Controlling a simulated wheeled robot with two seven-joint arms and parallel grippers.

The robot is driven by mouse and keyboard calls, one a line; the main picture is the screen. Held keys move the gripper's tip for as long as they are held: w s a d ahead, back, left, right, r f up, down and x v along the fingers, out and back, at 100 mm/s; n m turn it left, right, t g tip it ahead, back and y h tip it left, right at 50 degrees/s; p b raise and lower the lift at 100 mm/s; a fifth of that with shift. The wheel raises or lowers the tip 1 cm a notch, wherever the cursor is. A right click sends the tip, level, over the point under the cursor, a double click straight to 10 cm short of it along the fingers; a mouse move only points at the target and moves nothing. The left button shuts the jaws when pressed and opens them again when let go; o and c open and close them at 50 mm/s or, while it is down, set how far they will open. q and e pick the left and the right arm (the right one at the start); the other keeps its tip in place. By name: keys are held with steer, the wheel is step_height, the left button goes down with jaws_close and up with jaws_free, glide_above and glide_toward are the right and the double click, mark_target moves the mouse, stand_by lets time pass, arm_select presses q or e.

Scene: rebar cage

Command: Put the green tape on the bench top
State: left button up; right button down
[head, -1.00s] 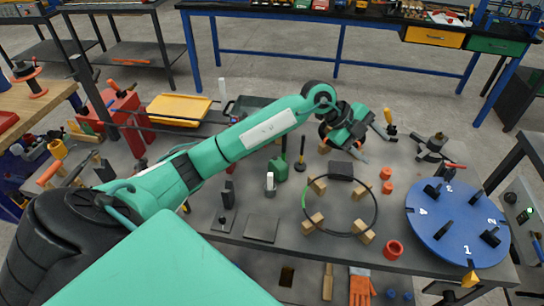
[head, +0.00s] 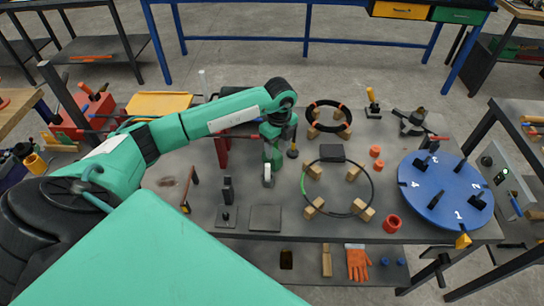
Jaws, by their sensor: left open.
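No separate roll of green tape can be made out. A green band (head: 304,184) shows on the left side of a thin dark ring (head: 371,191), which rests on several wooden blocks on the grey bench top (head: 300,228). My right gripper is not in view.
A second dark ring with orange marks (head: 311,112) sits on blocks behind. A blue numbered disc (head: 430,205) stands at right, near orange cylinders (head: 391,223). A yellow tray (head: 158,103) is back left. The bench's front middle is mostly clear.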

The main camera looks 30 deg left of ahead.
mark_target(278, 157)
arm_select(q)
steer(key=shift+f, duration=0.5)
steer(key=f+p, duration=0.1)
steer(key=f, duration=0.1)
steer(key=f+p, duration=0.1)
steer(key=f, duration=0.1)
steer(key=shift+s+f, duration=0.2)
steer(key=shift+f, duration=0.2)
steer(key=shift+c, duration=1.1)
steer(key=shift+w, duration=0.1)
jaws_close()
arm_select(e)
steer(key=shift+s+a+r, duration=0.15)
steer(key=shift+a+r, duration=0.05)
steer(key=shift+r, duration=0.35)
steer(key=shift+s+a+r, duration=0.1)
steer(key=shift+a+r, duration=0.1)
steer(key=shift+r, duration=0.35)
